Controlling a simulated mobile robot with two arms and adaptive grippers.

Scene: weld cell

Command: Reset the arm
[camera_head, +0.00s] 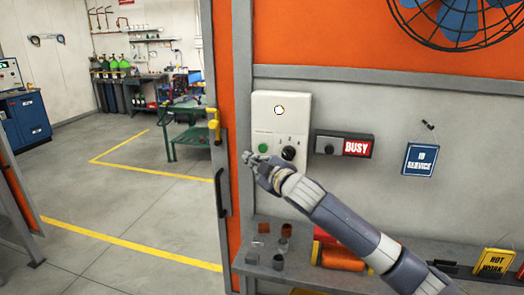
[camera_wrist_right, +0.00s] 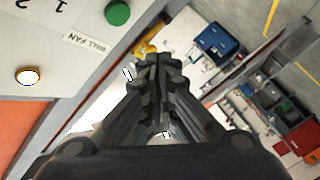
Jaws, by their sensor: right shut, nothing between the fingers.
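My right gripper (camera_head: 256,160) is shut and empty. It is in front of the lower left part of a white control box (camera_head: 283,106) on the wall. The box has a round white lamp or button (camera_head: 279,110), a green button (camera_head: 264,149) and a black knob (camera_head: 289,153). In the right wrist view the shut fingers (camera_wrist_right: 158,72) point past the box edge, beside the green button (camera_wrist_right: 118,12) and a label reading WALL FAN (camera_wrist_right: 88,43). I cannot tell whether the gripper touches the box. My left gripper is in neither view.
A BUSY sign (camera_head: 343,145) is right of the box, and a blue service sign (camera_head: 420,159) hangs farther right. Below, a shelf (camera_head: 250,268) holds small metal pieces and an orange spool (camera_head: 343,258). An orange door frame with a handle (camera_head: 222,192) is left of my gripper. Open floor lies beyond.

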